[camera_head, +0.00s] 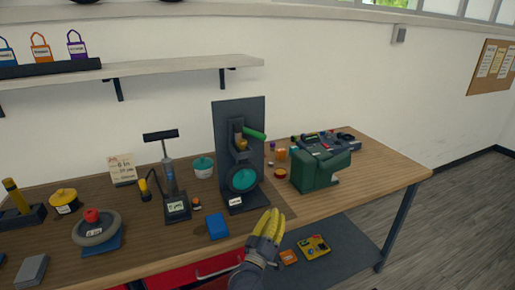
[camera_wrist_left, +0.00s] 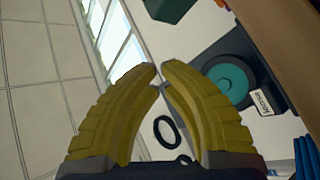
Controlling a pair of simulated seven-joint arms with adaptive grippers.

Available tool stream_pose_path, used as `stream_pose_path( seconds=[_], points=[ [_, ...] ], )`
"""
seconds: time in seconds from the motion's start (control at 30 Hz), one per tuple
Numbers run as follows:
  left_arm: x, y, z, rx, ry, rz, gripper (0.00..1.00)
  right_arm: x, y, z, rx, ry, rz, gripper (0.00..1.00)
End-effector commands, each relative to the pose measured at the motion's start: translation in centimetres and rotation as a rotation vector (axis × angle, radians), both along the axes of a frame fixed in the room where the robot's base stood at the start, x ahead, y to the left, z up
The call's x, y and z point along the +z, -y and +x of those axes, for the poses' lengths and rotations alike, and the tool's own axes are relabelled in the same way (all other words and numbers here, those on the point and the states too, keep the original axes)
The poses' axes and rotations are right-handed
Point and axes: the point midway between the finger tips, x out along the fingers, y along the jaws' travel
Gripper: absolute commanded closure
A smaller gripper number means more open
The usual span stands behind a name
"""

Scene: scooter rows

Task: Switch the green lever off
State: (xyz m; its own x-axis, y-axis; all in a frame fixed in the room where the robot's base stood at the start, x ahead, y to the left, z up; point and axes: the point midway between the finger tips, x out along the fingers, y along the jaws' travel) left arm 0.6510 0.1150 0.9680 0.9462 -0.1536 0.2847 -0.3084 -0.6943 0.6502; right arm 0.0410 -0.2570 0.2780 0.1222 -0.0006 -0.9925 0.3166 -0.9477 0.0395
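The green lever (camera_head: 254,133) sticks out to the right from a brass-coloured part near the top of a dark upright panel (camera_head: 227,112). A teal round disc (camera_head: 243,180) is lower on the same stand, and it also shows in the left wrist view (camera_wrist_left: 230,80). My left gripper (camera_head: 271,212) has yellow ribbed fingers and is in front of the table edge, below and apart from the lever. In the left wrist view its fingertips (camera_wrist_left: 158,70) nearly meet, with nothing between them. The lever cannot be made out clearly in that view. My right gripper is not in view.
A green machine block (camera_head: 320,170) stands right of the panel. A black-handled pump (camera_head: 170,175) and a blue box (camera_head: 217,226) are left of it. A shelf (camera_head: 150,72) hangs above. The wooden table's right end (camera_head: 390,170) is clear.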

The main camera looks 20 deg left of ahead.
Motion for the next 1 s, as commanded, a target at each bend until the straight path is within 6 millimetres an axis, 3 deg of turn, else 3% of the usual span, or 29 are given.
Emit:
stream_pose_path(
  seconds=[0.03, 0.2, 0.43, 0.7, 1.0],
  points=[
    [1.9, -0.3, 1.0, 0.012, 0.039, -0.078, 1.0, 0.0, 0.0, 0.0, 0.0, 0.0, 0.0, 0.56],
    [7.4, -2.5, 4.0, 0.068, 0.162, -0.384, 1.0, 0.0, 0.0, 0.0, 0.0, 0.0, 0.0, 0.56],
    [12.5, -6.2, 7.4, 0.155, 0.285, -0.815, 1.0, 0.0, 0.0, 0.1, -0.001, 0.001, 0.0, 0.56],
    [14.7, -8.9, 11.0, 0.269, 0.346, -1.31, 1.0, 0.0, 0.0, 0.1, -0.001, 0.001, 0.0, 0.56],
    [14.4, -8.4, 13.9, 0.392, 0.315, -1.719, 1.0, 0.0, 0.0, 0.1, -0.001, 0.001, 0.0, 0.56]
  ],
)
